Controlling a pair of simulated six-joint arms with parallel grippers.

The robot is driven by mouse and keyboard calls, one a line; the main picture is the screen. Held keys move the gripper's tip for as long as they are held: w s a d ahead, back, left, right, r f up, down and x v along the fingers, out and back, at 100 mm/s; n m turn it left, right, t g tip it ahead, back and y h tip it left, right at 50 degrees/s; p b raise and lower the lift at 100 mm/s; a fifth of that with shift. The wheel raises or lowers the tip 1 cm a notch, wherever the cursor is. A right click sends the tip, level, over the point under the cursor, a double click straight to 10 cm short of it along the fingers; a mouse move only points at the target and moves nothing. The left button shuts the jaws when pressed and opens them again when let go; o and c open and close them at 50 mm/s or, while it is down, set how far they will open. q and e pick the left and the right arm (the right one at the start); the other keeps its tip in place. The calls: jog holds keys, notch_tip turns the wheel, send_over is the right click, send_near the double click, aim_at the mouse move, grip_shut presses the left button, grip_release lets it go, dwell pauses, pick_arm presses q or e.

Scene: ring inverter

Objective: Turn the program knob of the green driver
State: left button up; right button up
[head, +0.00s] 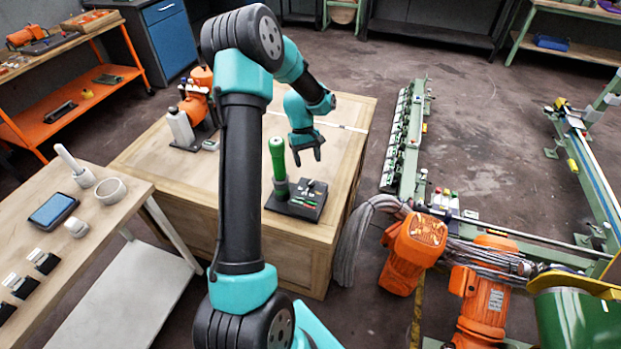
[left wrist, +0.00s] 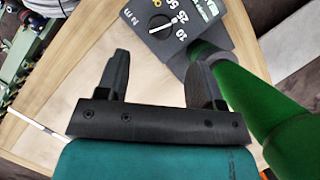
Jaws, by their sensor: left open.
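The green driver (head: 279,165) stands upright on a dark base on the wooden crate, with a white-marked panel (head: 311,198) beside it. In the left wrist view the driver (left wrist: 250,95) runs along the right side, beside my right-hand finger. The program knob (left wrist: 160,25) is on the dark panel at the top of that view, a dark dial with a white pointer bar, tilted up to the right, and numbers such as 10, 25 and 50 around it. My left gripper (head: 306,160) is open and empty above the panel; its fingers (left wrist: 157,60) point towards the knob, apart from it.
An orange device (head: 196,95) stands on the crate (head: 235,135) at its back left. A side table (head: 105,215) holds a tablet and small parts at the left. A grey cable bundle (head: 348,245) and orange motors (head: 415,250) lie right of the crate. The crate top between is mostly free.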

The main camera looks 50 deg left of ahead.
aim_at(311, 181)
pick_arm(q)
jog(key=x, duration=0.7)
jog(key=shift+d+f, duration=0.15)
jog(key=shift+f, duration=0.1)
jog(key=c, duration=0.9)
